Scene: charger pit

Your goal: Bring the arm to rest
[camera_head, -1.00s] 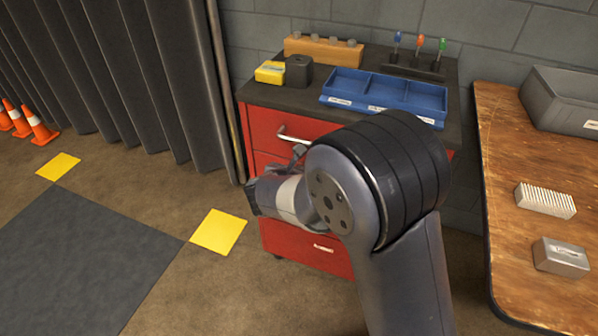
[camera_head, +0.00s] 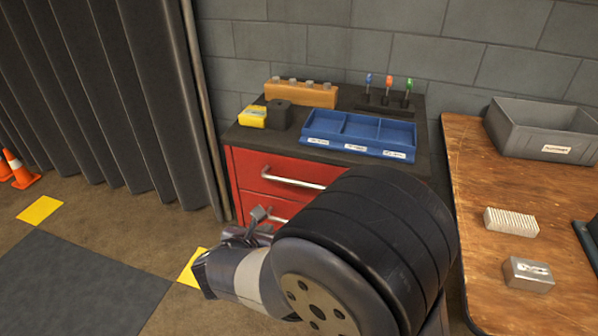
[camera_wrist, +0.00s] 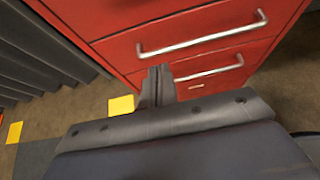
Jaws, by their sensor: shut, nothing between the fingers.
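My arm fills the lower middle of the head view, with its large dark joint in front of the red cabinet (camera_head: 255,180). My gripper (camera_wrist: 158,72) shows in the wrist view as a narrow dark pair of fingers, shut with nothing between them. It points toward the cabinet's drawer fronts and the floor by them. In the head view the gripper end lies left of the big joint, partly hidden by the arm. I cannot tell the exact gap between the fingers and the cabinet, but no contact shows.
On the cabinet are a blue tray (camera_head: 360,148), an orange block (camera_head: 300,94), a yellow box (camera_head: 252,117) and several screwdrivers. A wooden bench (camera_head: 462,190) with a grey bin (camera_head: 545,140) stands right. A grey curtain (camera_head: 110,90) hangs left. Floor at lower left is open.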

